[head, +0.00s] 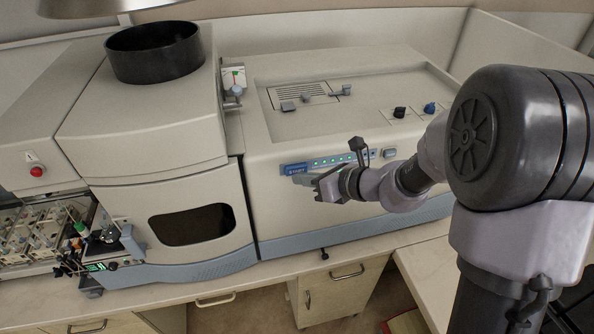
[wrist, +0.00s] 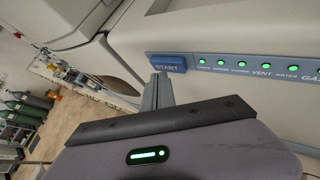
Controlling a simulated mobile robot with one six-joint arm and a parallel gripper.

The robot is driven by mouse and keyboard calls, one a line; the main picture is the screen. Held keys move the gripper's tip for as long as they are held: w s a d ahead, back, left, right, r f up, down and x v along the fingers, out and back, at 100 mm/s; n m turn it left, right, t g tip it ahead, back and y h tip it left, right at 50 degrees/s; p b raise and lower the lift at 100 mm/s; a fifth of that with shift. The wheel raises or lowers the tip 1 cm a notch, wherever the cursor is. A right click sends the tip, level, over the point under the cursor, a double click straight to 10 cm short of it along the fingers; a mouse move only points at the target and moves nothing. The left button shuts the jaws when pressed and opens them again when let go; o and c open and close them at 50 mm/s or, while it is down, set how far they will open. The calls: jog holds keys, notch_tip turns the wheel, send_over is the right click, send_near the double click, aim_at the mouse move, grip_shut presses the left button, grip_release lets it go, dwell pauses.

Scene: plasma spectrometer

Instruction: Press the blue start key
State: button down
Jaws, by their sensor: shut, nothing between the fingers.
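The blue start key (head: 295,169) sits at the left end of the indicator strip on the spectrometer's front face. My gripper (head: 303,180) is shut and empty, just below and in front of the key in the head view. In the wrist view its grey fingers (wrist: 158,90) point toward the panel, with their tips below the key's left part. A small gap seems to lie between tips and key, but contact cannot be ruled out.
A row of green lights (wrist: 238,64) runs right of the key. A grey button (head: 390,153) and two knobs (head: 430,108) are on the machine farther right. The bench top (head: 290,268) in front is narrow. Gas cylinders (wrist: 30,103) stand far left.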

jog(key=shift+w+a, duration=0.15)
jog(key=shift+w, duration=0.2)
dwell(0.4)
jog(key=shift+s, duration=0.15)
jog(key=shift+s+d+b, duration=0.25)
jog(key=shift+s+b, duration=0.05)
jog(key=shift+s, duration=0.35)
jog(key=s, duration=0.2)
jog(key=s+d+b, duration=0.1)
jog(key=s, duration=0.1)
jog(key=shift+s+d, duration=0.2)
jog(key=shift+s, duration=0.2)
dwell(0.6)
